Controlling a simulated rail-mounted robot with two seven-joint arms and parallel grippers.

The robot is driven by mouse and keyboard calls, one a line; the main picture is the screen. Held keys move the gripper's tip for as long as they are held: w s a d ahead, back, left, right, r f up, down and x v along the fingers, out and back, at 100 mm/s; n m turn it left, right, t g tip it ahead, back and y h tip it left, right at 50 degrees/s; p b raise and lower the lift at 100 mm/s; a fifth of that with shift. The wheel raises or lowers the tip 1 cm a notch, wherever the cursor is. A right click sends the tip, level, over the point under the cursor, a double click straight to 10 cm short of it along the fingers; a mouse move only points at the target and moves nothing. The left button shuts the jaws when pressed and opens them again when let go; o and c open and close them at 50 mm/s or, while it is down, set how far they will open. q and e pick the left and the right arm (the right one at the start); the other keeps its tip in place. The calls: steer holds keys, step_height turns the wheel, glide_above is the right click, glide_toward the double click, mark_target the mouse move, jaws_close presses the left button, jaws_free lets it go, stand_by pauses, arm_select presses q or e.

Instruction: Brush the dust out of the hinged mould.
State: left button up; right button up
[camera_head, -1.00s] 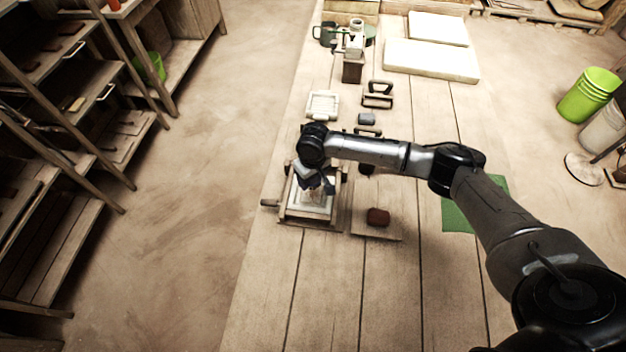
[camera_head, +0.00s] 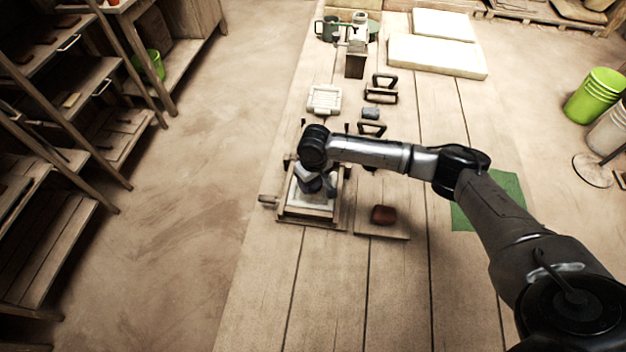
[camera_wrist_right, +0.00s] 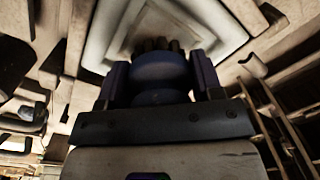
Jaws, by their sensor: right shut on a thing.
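The hinged mould (camera_head: 306,219) stands on the bench, left of centre in the head view. It is a wooden frame around a pale recessed bed, which also fills the top of the right wrist view (camera_wrist_right: 98,40). My right gripper (camera_head: 313,184) is over the mould bed, pointing down. In the wrist view it (camera_wrist_right: 160,80) is shut on the brush (camera_wrist_right: 160,68), a rounded dark body with short dark bristles towards the pale bed. I cannot tell whether the bristles touch the bed, and no dust is clear to see. My left gripper is out of view.
A reddish-brown block (camera_head: 383,215) lies on a thin board (camera_head: 395,232) right of the mould. Behind are a pale square frame (camera_head: 324,99), handled tools (camera_head: 381,95) and white slabs (camera_head: 437,56). A green mat (camera_head: 490,205) lies partly under my right arm. The front bench is clear.

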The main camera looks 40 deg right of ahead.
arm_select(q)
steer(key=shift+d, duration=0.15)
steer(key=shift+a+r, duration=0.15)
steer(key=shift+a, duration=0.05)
arm_select(e)
steer(key=shift+f, duration=0.6)
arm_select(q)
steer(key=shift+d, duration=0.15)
arm_select(e)
steer(key=shift+f, duration=0.5)
arm_select(q)
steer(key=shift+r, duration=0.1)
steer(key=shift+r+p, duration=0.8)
steer(key=shift+p, duration=0.2)
arm_select(e)
steer(key=shift+s+r, duration=0.15)
steer(key=shift+s, duration=0.25)
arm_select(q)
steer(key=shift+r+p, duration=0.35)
arm_select(e)
steer(key=shift+s, duration=0.2)
